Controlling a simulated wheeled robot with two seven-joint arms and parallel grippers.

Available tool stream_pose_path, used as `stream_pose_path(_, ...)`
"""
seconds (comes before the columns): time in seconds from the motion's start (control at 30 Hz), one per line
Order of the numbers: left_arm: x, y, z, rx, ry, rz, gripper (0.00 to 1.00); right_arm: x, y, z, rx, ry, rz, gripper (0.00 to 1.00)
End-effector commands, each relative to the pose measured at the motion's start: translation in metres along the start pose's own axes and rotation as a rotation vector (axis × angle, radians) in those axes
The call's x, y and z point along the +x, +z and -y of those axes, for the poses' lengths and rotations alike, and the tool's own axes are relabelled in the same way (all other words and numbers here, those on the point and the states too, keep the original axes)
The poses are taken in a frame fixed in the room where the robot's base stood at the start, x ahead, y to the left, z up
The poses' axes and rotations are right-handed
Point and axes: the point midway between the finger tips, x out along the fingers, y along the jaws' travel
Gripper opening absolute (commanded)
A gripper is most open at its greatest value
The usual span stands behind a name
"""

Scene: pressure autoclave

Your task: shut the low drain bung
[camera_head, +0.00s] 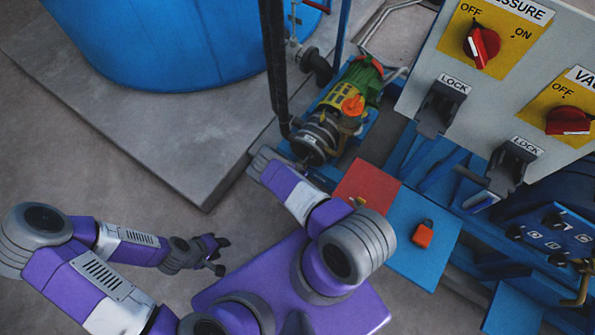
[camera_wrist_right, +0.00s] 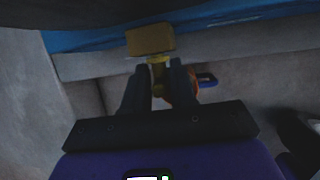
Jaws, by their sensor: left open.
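My left gripper (camera_head: 216,255) is open and empty over the bare floor at the lower left of the head view. My right arm reaches up toward the pump; its fingertips are hidden there. In the right wrist view, my right gripper's two dark fingers (camera_wrist_right: 160,82) stand on either side of a brass stem (camera_wrist_right: 157,76). A wider brass head (camera_wrist_right: 151,40) shows just beyond the fingertips. This brass part may be the drain bung; I cannot tell for sure. I cannot tell whether the fingers press on the stem.
A green and yellow pump (camera_head: 350,100) stands beyond my right arm. A blue tank (camera_head: 165,40) stands at upper left, and a control panel (camera_head: 500,85) at upper right. A red padlock (camera_head: 423,234) lies on a blue surface. An orange and blue part (camera_wrist_right: 206,80) is beside the right finger.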

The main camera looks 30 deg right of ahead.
Motion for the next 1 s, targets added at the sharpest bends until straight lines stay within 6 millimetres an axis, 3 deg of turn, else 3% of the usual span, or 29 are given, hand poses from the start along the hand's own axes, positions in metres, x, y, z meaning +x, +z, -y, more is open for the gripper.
stream_pose_path(0.03,0.0000,0.0000,0.0000,0.000,0.000,0.000,0.42,-0.0001,0.0000,0.0000,0.000,0.000,0.000,0.18)
stream_pose_path(0.17,0.0000,0.0000,0.0000,0.000,0.000,0.000,0.42,-0.0001,0.0001,0.0000,0.001,0.000,0.000,0.00)
stream_pose_path(0.57,-0.0017,0.0000,-0.0006,0.000,0.000,0.000,0.42,-0.0001,-0.0001,0.0033,0.030,0.075,0.000,0.00)
stream_pose_path(1.0,0.0000,0.0000,0.0000,0.000,0.000,0.000,0.42,0.0019,0.0003,0.0090,0.159,0.369,0.002,0.00)
